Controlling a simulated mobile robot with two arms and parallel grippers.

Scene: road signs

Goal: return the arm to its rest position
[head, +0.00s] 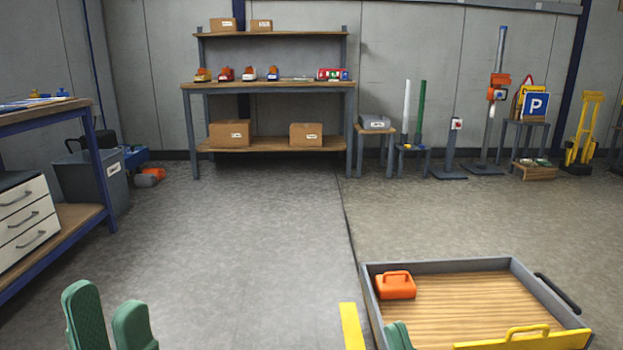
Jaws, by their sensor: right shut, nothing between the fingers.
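My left gripper (108,322) shows at the bottom left of the head view. Its two green fingers stand upright and apart, with nothing seen between them. My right gripper (399,336) shows only as a small green tip at the bottom edge, in front of the wooden-floored tray. It is shut and no object shows in it. The rest of both arms is out of the picture.
A grey-rimmed tray (440,266) at the bottom right holds an orange case (396,286); a yellow handle (513,336) is at its near side. A workbench (60,225) stands left, a shelf (270,86) at the back. The middle floor is clear.

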